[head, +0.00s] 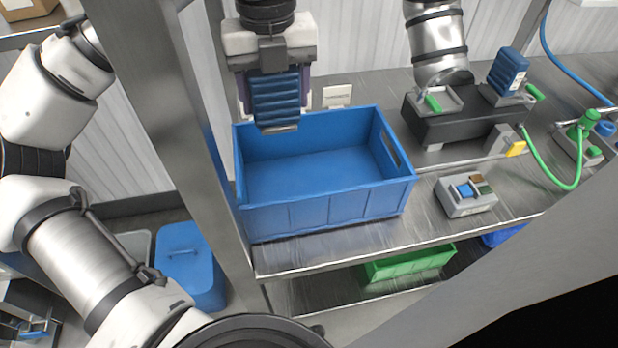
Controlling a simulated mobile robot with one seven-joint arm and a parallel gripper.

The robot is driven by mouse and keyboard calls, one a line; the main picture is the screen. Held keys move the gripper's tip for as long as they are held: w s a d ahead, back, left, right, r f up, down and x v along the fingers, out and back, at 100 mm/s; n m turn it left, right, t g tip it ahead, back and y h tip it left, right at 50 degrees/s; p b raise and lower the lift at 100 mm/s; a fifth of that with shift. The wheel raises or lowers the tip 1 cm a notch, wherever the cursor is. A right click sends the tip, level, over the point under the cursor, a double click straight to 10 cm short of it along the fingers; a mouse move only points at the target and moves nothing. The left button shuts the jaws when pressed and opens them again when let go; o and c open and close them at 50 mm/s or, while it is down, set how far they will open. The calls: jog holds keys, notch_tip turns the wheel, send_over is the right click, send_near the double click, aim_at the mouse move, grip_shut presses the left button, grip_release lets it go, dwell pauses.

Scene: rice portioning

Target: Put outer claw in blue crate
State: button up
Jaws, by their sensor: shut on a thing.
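The blue crate (325,207) stands on the metal bench, open at the top, and its visible floor is empty. My gripper (275,100) is at the top centre, pointing down by the crate's back left corner. It is shut on a blue ribbed piece with a grey lower edge, which looks like the outer claw (276,88). The lower end of the claw overlaps the crate's back rim in the picture. I cannot tell how far above the rim it is. The gripper's fingers are partly hidden beside the claw.
A metal post (185,120) rises just left of the crate. To the right are a black fixture (450,128) with a blue ribbed block (508,72), a small grey box (466,206) and a green hose (560,185). A green crate (410,264) is on the lower shelf.

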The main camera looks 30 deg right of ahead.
aim_at(278, 127)
notch_tip(278, 127, down, 19)
jog(key=shift+w+r+p, duration=0.1)
jog(key=shift+p, duration=0.45)
jog(key=o, duration=1.4)
notch_tip(278, 127, up, 12)
jog(key=shift+r+b, duration=0.1)
jog(key=shift+b, duration=0.55)
